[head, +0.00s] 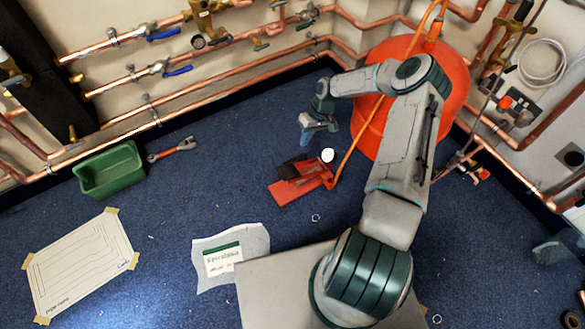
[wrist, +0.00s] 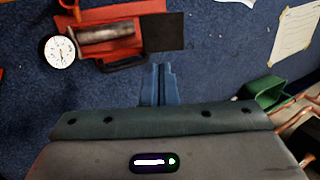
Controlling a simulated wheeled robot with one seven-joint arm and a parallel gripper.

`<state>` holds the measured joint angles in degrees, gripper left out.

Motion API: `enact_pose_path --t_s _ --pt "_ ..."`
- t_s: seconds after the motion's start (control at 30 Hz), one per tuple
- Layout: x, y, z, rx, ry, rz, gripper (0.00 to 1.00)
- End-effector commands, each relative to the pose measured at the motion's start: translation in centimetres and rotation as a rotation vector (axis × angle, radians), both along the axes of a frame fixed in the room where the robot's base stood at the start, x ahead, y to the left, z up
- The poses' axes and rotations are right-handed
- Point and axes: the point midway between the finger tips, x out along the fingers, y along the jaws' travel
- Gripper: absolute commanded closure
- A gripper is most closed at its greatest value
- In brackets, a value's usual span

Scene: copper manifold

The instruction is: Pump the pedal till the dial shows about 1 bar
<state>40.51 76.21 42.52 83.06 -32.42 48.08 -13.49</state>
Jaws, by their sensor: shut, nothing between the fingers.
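The red foot pump (head: 283,191) lies on the blue floor in front of the red tank (head: 405,85). Its black pedal pad (head: 292,168) also shows in the wrist view (wrist: 163,32), beside the red frame and a metal cylinder (wrist: 105,33). The round white dial (head: 327,155) sits at the pump's hose end. In the wrist view the dial (wrist: 60,51) faces me, but its needle is too small to read surely. My gripper (head: 305,140) is shut and empty, its blue fingers (wrist: 160,70) pointing down. It is apart from the pedal, on its wall side.
An orange hose (head: 358,130) runs from the pump to the tank. A green bin (head: 110,172), a red-handled wrench (head: 172,149), a taped drawing (head: 80,262) and a paper sheet (head: 225,258) lie on the floor. Copper pipes (head: 200,85) line the wall.

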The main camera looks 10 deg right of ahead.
Motion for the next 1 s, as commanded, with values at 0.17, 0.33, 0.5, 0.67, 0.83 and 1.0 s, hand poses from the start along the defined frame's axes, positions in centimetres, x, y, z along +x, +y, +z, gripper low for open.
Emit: enact_pose_path --t_s 0.17,0.33,0.5,0.67,0.83,1.0 --pt "0.0 0.0 0.1 0.000 0.000 0.000 1.00" --pt "-0.1 0.1 -0.3 0.000 0.001 0.000 1.00" --pt "-0.4 0.9 -2.4 0.002 0.004 0.001 1.00" --pt "-0.8 2.2 -5.6 0.003 0.005 0.002 1.00" --pt "-1.2 3.6 -8.9 0.002 0.004 0.001 1.00" --pt "-1.6 4.6 -11.4 0.001 0.002 0.001 1.00"
